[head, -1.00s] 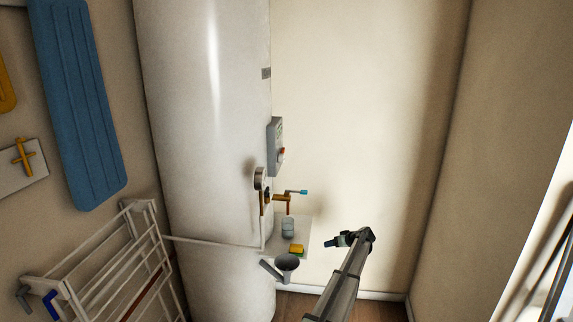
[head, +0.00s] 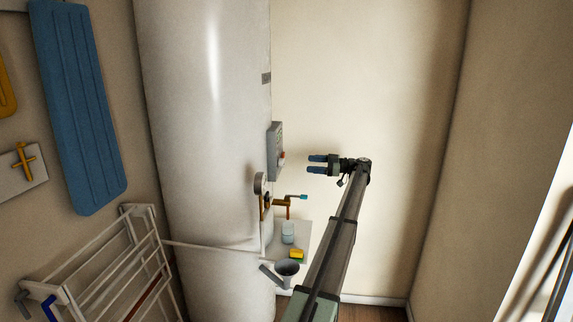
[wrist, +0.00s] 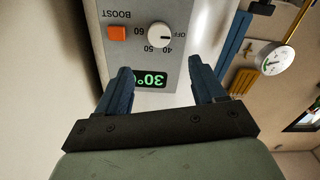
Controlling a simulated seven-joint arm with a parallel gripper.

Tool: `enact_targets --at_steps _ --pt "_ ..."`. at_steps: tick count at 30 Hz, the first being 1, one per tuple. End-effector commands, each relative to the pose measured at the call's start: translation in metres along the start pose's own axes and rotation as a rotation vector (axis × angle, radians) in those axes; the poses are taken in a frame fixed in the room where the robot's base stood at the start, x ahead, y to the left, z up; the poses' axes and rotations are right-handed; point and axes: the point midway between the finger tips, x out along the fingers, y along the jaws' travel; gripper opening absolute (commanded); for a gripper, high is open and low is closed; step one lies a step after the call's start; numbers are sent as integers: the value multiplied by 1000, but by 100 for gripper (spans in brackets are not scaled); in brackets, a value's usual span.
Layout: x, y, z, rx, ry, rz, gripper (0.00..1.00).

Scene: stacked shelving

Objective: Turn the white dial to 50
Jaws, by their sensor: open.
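The white dial (wrist: 159,35) sits on a grey control panel (wrist: 185,68), which appears upside down in the wrist view. Labels OFF, 40, 50 and 60 surround the dial, and its dark mark appears to face OFF. A green display (wrist: 152,80) reads 30°. In the head view the panel (head: 273,150) is on the side of the white tank; the dial's details are too small there. My gripper (head: 310,164) is open and empty, to the right of the panel and apart from it. In the wrist view its blue fingers (wrist: 160,72) spread below the dial.
An orange BOOST button (wrist: 117,33) is beside the dial. A round gauge (wrist: 276,58) and a teal-tipped lever (head: 297,196) are below the panel. Space right of my gripper is free.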

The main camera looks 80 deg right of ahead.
Motion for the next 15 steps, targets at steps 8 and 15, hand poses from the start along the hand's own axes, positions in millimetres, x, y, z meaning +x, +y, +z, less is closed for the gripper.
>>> enact_targets --at_steps 8,15 --pt "50 -1 1 3 -1 -1 69" --pt "89 -1 1 3 -2 0 69"
